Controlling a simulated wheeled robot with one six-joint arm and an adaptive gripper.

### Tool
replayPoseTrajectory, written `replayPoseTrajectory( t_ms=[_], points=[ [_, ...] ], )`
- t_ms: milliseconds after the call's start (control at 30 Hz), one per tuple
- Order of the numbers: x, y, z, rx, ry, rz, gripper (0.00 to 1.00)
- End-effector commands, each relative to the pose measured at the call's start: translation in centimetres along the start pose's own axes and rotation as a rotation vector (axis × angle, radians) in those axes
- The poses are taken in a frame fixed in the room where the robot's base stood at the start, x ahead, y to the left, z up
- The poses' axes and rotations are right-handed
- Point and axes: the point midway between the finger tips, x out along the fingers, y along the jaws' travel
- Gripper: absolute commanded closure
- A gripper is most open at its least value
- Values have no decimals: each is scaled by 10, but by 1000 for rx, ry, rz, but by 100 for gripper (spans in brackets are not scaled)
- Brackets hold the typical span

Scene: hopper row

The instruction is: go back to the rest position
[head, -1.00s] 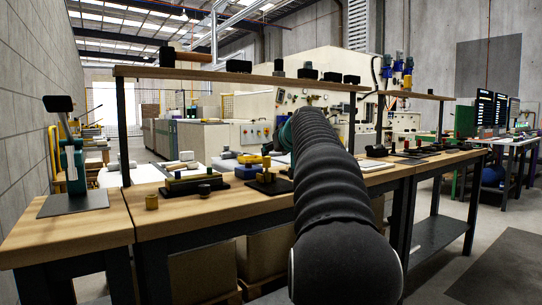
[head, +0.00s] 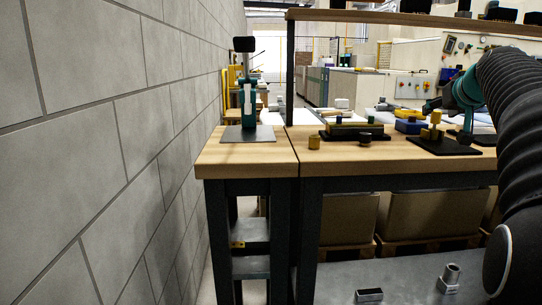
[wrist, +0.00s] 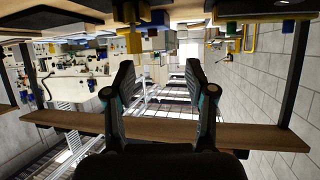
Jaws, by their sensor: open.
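My gripper (wrist: 160,85) shows in the wrist view with its two dark fingers spread apart and nothing between them. The wrist picture is upside down, with the bench along its top edge. In the head view my black ribbed arm runs up the right side and reaches over the bench. Its teal wrist part is above the bench's right portion; the fingers cannot be made out there. No object is held.
A teal press (head: 247,103) stands on the left bench part. A shelf (head: 420,20) spans above. A block wall (head: 110,150) closes the left.

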Motion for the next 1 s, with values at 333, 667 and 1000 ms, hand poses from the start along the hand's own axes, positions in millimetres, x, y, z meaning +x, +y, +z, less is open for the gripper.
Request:
replayPoseTrajectory(
  t_ms=[333,667,1000],
  points=[
    [-79,-143,133,-23,-253,-116,45],
    [-167,-206,305,-100,-482,-161,45],
    [-212,-210,420,-170,-607,-158,45]
  ],
)
